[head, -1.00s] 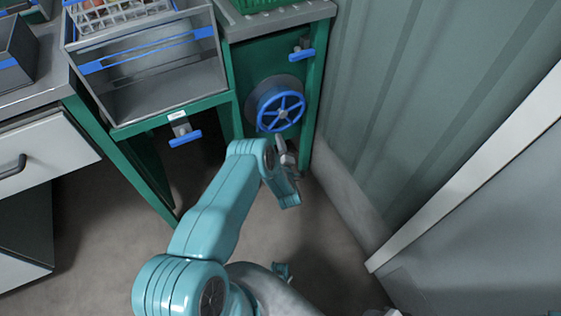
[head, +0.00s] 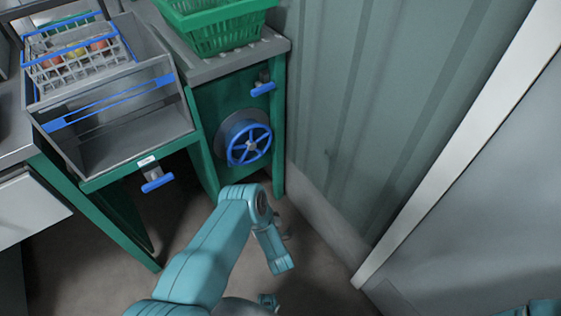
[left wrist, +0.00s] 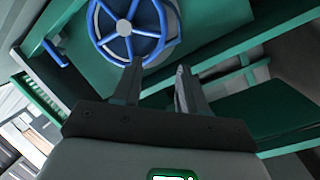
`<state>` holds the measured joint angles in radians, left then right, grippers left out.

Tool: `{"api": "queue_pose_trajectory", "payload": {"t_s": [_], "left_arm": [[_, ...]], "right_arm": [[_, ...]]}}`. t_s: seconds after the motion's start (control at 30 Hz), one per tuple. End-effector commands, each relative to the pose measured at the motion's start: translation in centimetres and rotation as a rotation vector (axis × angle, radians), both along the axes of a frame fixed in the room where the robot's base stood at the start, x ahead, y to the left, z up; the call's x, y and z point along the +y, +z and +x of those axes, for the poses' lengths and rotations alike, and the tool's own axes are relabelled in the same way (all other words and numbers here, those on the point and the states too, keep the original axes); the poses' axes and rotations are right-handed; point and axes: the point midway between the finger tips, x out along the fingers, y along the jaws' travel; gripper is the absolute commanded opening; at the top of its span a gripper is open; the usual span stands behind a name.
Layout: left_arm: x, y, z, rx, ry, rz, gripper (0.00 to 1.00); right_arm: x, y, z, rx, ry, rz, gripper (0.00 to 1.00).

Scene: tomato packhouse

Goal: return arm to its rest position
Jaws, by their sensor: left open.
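My left arm (head: 213,252) is teal and comes in from the bottom of the head view, bent, with its wrist part (head: 272,250) below the blue handwheel (head: 249,145). The fingers are mostly hidden there. In the left wrist view the two fingers of my left gripper (left wrist: 160,78) stand apart with nothing between them. The handwheel (left wrist: 126,27) shows beyond the fingertips at the top of that view; the exact gap cannot be told. My right gripper is not in view.
The wheel is on a green cabinet with a blue lever (head: 263,89) above it. A green basket (head: 215,28) stands on top. Left are a grey bin (head: 125,140) and another blue handle (head: 157,182). A ribbed wall (head: 390,110) closes the right side. Floor shows below.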

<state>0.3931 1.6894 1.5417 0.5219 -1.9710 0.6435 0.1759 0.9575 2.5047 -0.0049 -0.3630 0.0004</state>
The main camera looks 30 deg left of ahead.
Motion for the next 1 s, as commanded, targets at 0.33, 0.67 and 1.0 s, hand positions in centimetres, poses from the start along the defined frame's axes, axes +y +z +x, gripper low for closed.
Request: {"api": "queue_pose_trajectory", "payload": {"t_s": [0.33,0.67,1.0], "left_arm": [[0.3,3.4,2.6,-0.068,-0.014,0.024,0.42],[-6.7,10.4,7.5,0.253,-0.454,-0.214,0.42],[-20.0,5.5,-8.5,1.106,-1.129,-0.416,0.42]], "right_arm": [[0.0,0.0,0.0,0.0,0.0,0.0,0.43],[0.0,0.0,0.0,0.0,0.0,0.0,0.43],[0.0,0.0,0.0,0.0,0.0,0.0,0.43]]}}
